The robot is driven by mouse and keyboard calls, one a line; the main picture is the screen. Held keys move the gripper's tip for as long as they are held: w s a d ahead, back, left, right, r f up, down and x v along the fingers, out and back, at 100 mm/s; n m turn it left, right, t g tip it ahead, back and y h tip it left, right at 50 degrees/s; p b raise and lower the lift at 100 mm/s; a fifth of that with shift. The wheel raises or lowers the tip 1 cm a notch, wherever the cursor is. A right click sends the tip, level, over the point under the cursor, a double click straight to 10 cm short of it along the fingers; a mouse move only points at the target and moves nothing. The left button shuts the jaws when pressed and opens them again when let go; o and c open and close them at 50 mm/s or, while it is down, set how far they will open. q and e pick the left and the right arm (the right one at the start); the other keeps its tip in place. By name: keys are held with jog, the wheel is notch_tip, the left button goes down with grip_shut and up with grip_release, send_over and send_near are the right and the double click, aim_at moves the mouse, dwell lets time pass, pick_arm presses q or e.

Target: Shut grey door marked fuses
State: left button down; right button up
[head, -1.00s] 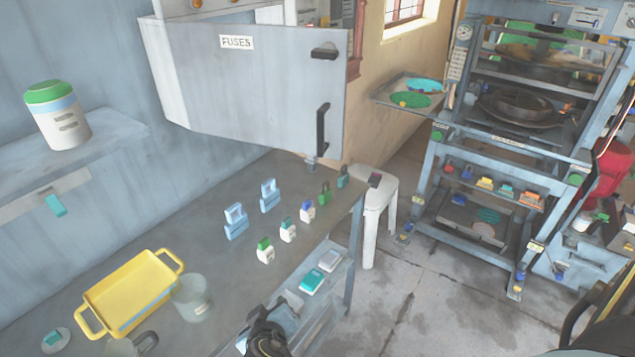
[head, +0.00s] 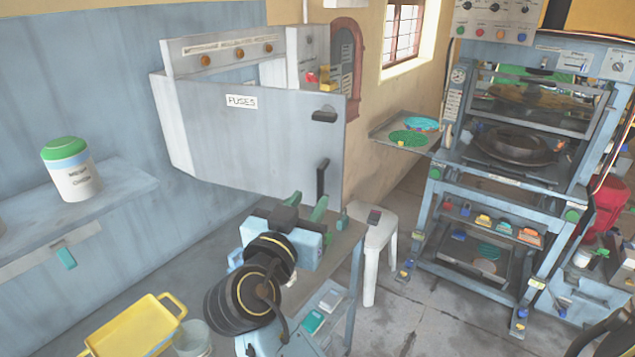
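My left gripper is out of view.
The bench (head: 215,258) carries a yellow tray (head: 135,330) and a cup (head: 192,340); my arm hides most of the small padlocks. A white stool (head: 375,240) stands right of the bench. A press rack (head: 510,150) stands at right. A shelf with a green-lidded jar (head: 70,170) is at left.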

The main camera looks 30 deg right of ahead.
aim_at(320, 187)
jog(key=p+x, duration=0.1)
jog(key=x, duration=0.4)
jog(key=shift+w+d, duration=0.2)
grip_shut()
